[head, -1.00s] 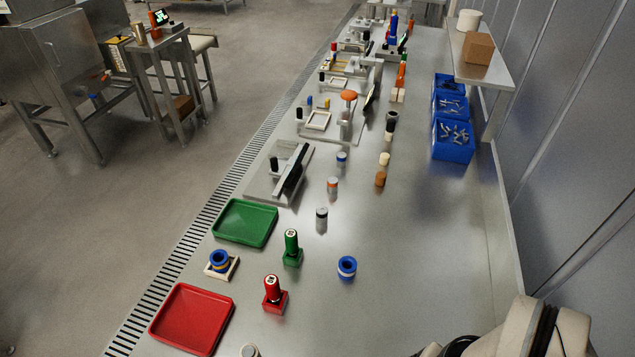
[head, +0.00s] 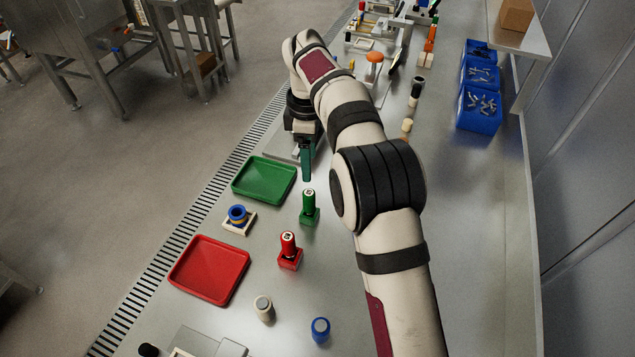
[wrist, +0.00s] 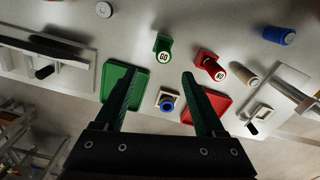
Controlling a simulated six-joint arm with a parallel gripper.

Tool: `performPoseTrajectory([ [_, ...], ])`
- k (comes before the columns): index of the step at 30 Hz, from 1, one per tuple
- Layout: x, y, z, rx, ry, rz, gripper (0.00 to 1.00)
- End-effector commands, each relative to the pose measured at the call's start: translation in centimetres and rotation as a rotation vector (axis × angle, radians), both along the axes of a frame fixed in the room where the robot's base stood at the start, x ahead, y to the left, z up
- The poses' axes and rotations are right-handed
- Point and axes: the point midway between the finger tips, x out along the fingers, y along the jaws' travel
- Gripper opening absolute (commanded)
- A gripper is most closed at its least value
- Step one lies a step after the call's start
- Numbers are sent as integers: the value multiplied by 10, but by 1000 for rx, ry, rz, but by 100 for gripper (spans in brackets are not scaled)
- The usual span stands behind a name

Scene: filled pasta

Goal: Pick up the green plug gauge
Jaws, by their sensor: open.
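The green plug gauge (head: 309,202) stands upright in its green square base, right of the green tray. In the wrist view the green gauge (wrist: 163,56) shows its pale marked end, a little beyond and between my fingertips. My gripper (head: 306,176) points down, just behind the green gauge in the head view and apart from it. In the wrist view my gripper (wrist: 158,76) has its two green fingers spread with nothing between them.
A red gauge (head: 288,246) stands in a red base nearby. A green tray (head: 264,180), a red tray (head: 209,270) and a blue ring on a pale block (head: 238,216) lie left.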

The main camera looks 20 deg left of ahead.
Motion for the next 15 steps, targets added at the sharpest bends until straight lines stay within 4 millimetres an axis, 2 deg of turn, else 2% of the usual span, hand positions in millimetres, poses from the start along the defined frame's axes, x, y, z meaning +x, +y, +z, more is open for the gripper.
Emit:
performPoseTrajectory([
  [3,-2,-1,-36,-2,6,-3,72],
  [6,-2,-2,-62,-2,5,-4,72],
  [11,-1,-1,-85,1,2,-6,72],
  [15,-7,-1,-111,-1,4,-6,72],
])
